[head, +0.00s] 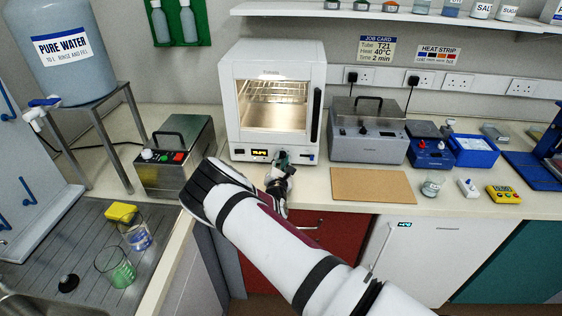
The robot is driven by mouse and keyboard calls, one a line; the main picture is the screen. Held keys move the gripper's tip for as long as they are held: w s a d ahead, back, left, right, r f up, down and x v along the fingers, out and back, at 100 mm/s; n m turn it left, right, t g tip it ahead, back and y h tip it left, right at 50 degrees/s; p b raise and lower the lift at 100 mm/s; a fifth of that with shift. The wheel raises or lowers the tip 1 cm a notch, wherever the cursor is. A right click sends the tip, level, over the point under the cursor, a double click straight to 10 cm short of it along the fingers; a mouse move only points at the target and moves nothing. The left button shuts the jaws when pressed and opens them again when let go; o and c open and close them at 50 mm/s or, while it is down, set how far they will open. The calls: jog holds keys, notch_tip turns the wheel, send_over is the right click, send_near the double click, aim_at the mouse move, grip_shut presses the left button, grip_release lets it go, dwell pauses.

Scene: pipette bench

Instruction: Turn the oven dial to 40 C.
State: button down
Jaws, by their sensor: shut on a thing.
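The oven (242,95) is a white box with a lit window, standing at the back of the bench with its door closed. Its lower front panel has a small display with orange digits (259,153), too small to read surely. My gripper (282,161) is at the right half of this panel, shut on the oven dial. The fingers and wrist hide the dial, so its pointer cannot be seen. A job card (377,49) on the wall reads tube T21, heat 40°C, time 2 min.
A grey lidded bath (367,148) stands right of the oven, with a brown board (372,185) before it. A metal unit with coloured buttons (175,157) stands left. Glass beakers (121,271) stand by the sink. My arm crosses the bench's front edge.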

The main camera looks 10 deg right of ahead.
jog(key=n, duration=0.4)
jog(key=shift+n, duration=0.4)
jog(key=n, duration=0.3)
jog(key=shift+d+f+n, duration=0.1)
jog(key=shift+n, duration=0.2)
jog(key=n+b, duration=0.1)
jog(key=n, duration=1)
jog(key=shift+d+n+b, duration=0.1)
jog(key=shift+n+b, duration=0.3)
jog(key=n, duration=0.3)
jog(key=shift+n, duration=0.3)
jog(key=n+b, duration=0.1)
jog(key=n, duration=0.2)
jog(key=shift+n, duration=0.3)
jog(key=shift+r+n+b, duration=0.25)
jog(key=shift+n+b, duration=0.05)
jog(key=shift+n, duration=1.4)
jog(key=shift+s, duration=0.1)
